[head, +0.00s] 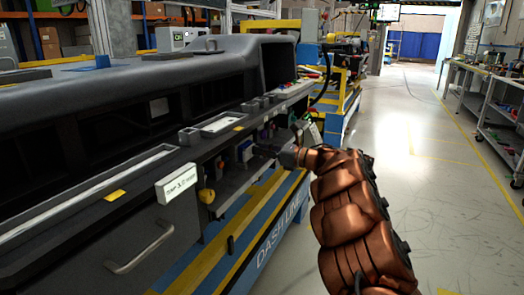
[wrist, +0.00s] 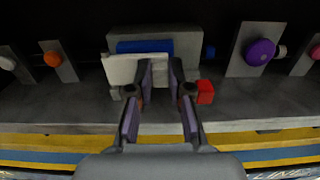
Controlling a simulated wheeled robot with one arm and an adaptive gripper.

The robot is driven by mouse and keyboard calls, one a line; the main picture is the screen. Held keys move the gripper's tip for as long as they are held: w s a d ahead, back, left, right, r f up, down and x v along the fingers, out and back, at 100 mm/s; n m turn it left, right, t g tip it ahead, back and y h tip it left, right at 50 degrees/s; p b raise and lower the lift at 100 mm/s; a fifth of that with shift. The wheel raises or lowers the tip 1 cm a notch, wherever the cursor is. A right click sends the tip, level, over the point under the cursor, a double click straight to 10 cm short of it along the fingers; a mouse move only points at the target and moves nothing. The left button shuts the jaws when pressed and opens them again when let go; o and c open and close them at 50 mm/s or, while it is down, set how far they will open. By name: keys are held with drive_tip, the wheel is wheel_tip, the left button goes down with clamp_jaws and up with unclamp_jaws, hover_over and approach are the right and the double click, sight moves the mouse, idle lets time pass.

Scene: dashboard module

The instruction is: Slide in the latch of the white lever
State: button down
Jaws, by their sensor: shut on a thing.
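In the wrist view the lever unit stands in front of me: a grey housing (wrist: 185,45) with a blue bar (wrist: 145,46) across it. The white lever (wrist: 122,68) sticks out on the left, close against my left finger. A red block (wrist: 205,92) sits just right of my right finger. My gripper (wrist: 162,70) has its fingers around a grey part of the unit, with a gap between them; the fingers hide its sides. In the head view my gripper (head: 296,156) reaches in at the panel's right part, and the lever unit is too small to tell there.
An orange knob (wrist: 52,58) and a purple knob (wrist: 259,52) stand on plates either side of the unit. A yellow and blue rail (head: 262,215) runs below the grey dashboard bench (head: 140,85). The floor (head: 440,190) to the right is clear.

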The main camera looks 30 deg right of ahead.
drive_tip(key=shift+s+f+m+h+b, duration=0.15)
drive_tip(key=shift+m+h+b, duration=0.2)
drive_tip(key=shift+b, duration=0.45)
drive_tip(key=shift+s+f+m+t+h+b, duration=0.1)
drive_tip(key=shift+s+m+t+h+b, duration=0.15)
drive_tip(key=shift+t+h+b, duration=0.45)
drive_tip(key=h+b, duration=0.1)
drive_tip(key=m+h+b, duration=0.1)
drive_tip(key=b, duration=0.1)
drive_tip(key=shift+s+a+b, duration=0.15)
drive_tip(key=shift+s+b, duration=0.15)
drive_tip(key=shift+s, duration=0.1)
drive_tip(key=s+a+m+g+h+b, duration=0.3)
drive_tip(key=m+h, duration=0.9)
drive_tip(key=h, duration=0.5)
drive_tip(key=s+a+b, duration=0.1)
drive_tip(key=b, duration=0.1)
drive_tip(key=shift+s+a+r+b, duration=0.2)
drive_tip(key=shift+s+r+b, duration=0.1)
drive_tip(key=shift+s+b, duration=0.1)
drive_tip(key=shift+s+m+g+h, duration=0.1)
drive_tip(key=shift+m+g+h, duration=0.35)
drive_tip(key=shift+m+g, duration=0.05)
drive_tip(key=c, duration=1.1)
unclamp_jaws()
